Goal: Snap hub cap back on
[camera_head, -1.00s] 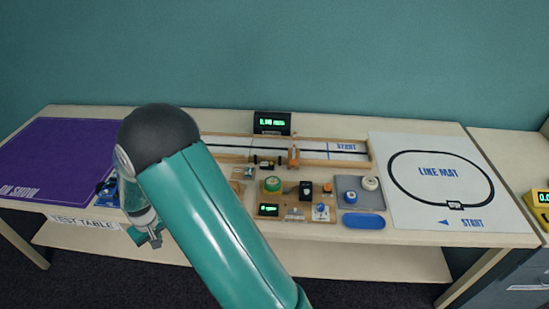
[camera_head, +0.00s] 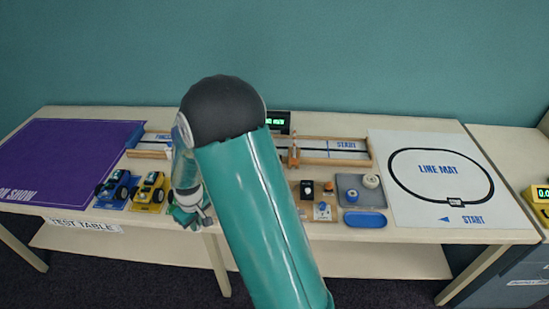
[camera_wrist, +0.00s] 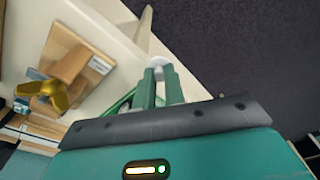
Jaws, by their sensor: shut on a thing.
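My gripper (camera_wrist: 161,88) is shut on a small pale round piece (camera_wrist: 160,67) that shows at its fingertips in the wrist view; it looks like the hub cap, but its face is mostly hidden. In the head view my gripper (camera_head: 196,218) is at the table's front edge, just right of the yellow car, and the held piece is too small to tell there. The blue car (camera_head: 116,188) and the yellow car (camera_head: 150,190) stand side by side on the table. I cannot make out a bare hub on either one.
My arm hides the middle of the test table (camera_head: 345,242). To its right are a grey tray (camera_head: 348,181) with small round parts, a blue oval dish (camera_head: 366,219) and the line mat (camera_head: 405,215). A wooden stand (camera_wrist: 85,62) with a yellow piece is left of my fingers.

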